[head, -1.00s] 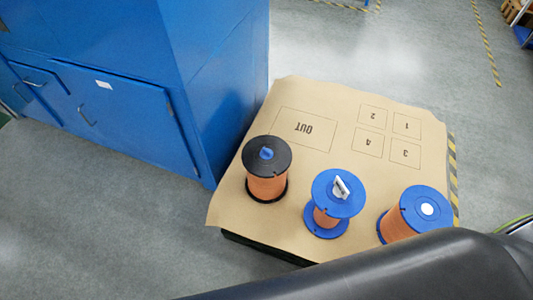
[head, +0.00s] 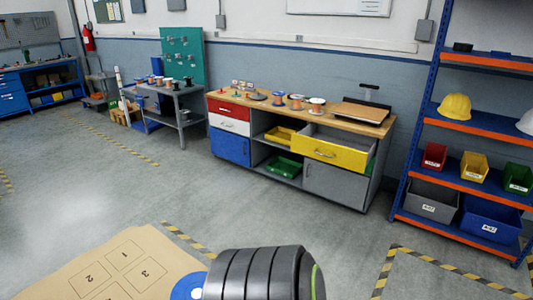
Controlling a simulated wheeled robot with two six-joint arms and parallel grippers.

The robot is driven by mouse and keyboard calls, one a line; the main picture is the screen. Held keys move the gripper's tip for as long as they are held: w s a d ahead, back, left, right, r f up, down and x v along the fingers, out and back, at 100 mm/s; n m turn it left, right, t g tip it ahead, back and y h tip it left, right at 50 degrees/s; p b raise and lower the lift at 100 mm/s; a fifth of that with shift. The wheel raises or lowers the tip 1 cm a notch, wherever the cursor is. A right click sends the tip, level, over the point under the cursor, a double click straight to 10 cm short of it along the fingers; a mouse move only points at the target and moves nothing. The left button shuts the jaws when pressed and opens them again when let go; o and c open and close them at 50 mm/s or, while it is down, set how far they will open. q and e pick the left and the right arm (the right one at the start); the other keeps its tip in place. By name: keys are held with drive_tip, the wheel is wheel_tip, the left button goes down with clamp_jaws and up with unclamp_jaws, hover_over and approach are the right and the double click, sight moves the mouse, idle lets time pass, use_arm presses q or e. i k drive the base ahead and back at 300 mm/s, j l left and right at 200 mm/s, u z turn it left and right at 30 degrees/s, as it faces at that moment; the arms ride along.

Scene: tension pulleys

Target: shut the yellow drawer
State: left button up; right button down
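The yellow drawer (head: 327,151) is in the workbench against the far wall in the head view. It stands pulled out from the bench, with its yellow front and grey handle facing me and its grey side and open top showing. It is across the room, well away from me. Neither of my grippers is in view.
The workbench (head: 380,128) has spools on top and a red drawer (head: 229,110) at left. A shelf rack (head: 415,150) stands to its right. A paper-covered table (head: 60,285) with a blue spool is near me, lower left. Open grey floor (head: 260,215) lies between.

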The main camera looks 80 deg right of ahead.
sight(349, 150)
drive_tip(key=z, duration=3.2)
drive_tip(key=i+l, duration=0.3)
drive_tip(key=i, duration=0.2)
drive_tip(key=i+l, duration=0.3)
drive_tip(key=i, duration=0.2)
drive_tip(key=i+l, duration=0.25)
drive_tip(key=i, duration=0.25)
drive_tip(key=i+l, duration=0.3)
drive_tip(key=i, duration=0.2)
